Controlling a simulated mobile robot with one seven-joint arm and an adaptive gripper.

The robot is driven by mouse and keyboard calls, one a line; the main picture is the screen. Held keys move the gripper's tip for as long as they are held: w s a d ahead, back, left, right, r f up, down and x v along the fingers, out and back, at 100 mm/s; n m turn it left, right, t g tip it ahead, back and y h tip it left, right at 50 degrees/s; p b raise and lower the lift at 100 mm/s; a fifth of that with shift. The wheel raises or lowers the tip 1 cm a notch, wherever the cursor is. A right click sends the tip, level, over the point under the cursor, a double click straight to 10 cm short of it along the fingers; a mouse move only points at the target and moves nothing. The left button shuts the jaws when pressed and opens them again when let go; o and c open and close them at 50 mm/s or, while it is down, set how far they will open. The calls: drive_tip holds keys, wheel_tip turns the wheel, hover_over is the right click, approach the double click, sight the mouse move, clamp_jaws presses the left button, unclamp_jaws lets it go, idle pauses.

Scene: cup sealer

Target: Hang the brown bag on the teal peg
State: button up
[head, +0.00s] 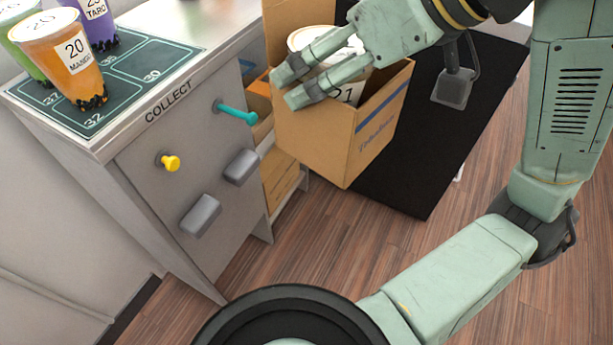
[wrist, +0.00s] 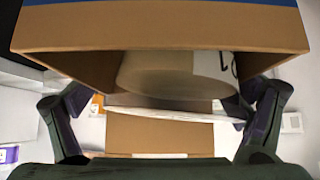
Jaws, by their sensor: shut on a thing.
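The brown bag (head: 318,137) is an open-topped, box-shaped bag with blue print on one side. It stands slightly tilted in view, just right of the cabinet. A white-lidded cup marked 21 (head: 345,94) shows inside it. My gripper (head: 288,86) is at the bag's open top, its fingers pointing left, shut on the bag; the exact contact is hard to see. In the wrist view the bag (wrist: 160,32) fills the top, between the fingers. The teal peg (head: 238,113) sticks out from the cabinet's side panel, left of the bag and apart from it.
A yellow peg (head: 170,161) and two grey blocks (head: 201,215) also project from the cabinet panel (head: 140,170). Several drinks, including an orange cup (head: 62,60), stand on the countertop mat. Brown boxes sit on shelves behind the bag. A black surface (head: 400,180) lies right of it.

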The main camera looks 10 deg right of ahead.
drive_tip(key=w+a+f+n+b, duration=0.1)
drive_tip(key=w+f+b, duration=0.25)
drive_tip(key=f, duration=0.65)
drive_tip(key=w+f+n+g+y+b, duration=0.1)
drive_tip(key=w+f+b, duration=0.25)
drive_tip(key=f, duration=0.75)
drive_tip(key=w+a+f+b, duration=0.1)
drive_tip(key=w+f+b, duration=0.25)
drive_tip(key=f, duration=0.65)
drive_tip(key=w+a+f+b, duration=0.1)
drive_tip(key=w+a+f, duration=0.1)
drive_tip(key=w+a, duration=0.3)
drive_tip(key=shift+w+a+f, duration=0.15)
drive_tip(key=shift+a, duration=1.1)
drive_tip(key=o, duration=0.8)
drive_tip(key=shift+o, duration=0.2)
drive_tip(key=shift+f, duration=0.1)
